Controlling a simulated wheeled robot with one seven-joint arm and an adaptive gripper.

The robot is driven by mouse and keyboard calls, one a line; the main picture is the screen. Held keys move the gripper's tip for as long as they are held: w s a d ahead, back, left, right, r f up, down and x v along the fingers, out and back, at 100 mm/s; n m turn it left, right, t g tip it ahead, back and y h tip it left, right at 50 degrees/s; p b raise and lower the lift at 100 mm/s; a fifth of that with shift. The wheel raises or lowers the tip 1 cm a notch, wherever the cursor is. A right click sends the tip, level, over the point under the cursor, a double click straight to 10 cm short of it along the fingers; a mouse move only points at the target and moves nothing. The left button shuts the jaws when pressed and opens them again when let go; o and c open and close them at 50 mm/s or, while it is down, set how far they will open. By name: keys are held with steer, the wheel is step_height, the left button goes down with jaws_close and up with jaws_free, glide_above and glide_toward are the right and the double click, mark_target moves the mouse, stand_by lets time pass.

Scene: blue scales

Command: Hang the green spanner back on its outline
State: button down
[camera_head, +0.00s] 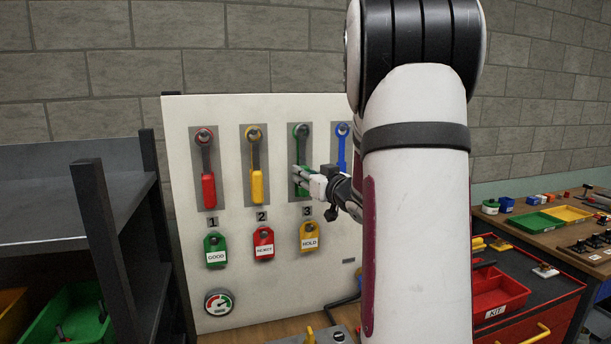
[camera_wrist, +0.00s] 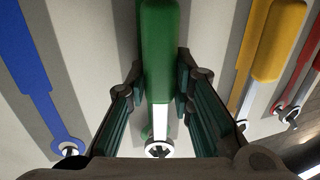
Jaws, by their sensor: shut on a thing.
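The green spanner (camera_wrist: 161,50) is between the two fingers of my gripper (camera_wrist: 160,105) in the wrist view. The gripper is shut on its green handle, and its pale ring end (camera_wrist: 158,149) points to the bottom of that view. In the head view my gripper (camera_head: 304,180) is in front of the third grey panel on the white board, above the number 3. A green painted ring with a peg (camera_head: 301,131) shows at the top of that panel. I cannot tell whether the spanner's ring is around the peg or in front of it.
The yellow spanner (camera_head: 257,187) and red spanner (camera_head: 208,190) hang to the left on the board (camera_head: 330,265). A blue outline (camera_head: 342,140) is to the right, partly behind my arm. Coloured tags and a gauge (camera_head: 219,302) are below. A dark shelf (camera_head: 70,200) stands left.

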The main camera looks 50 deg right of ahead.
steer(key=c, duration=1.3)
jaws_free()
steer(key=shift+s+a+p, duration=0.55)
steer(key=shift+s+a, duration=0.05)
steer(key=shift+s, duration=0.4)
steer(key=shift+s+a+p, duration=0.6)
steer(key=shift+s+a, duration=0.05)
steer(key=shift+s, duration=0.35)
steer(key=shift+s+a+p, duration=0.55)
steer(key=shift+s+a, duration=0.05)
steer(key=shift+s, duration=0.4)
stand_by(0.6)
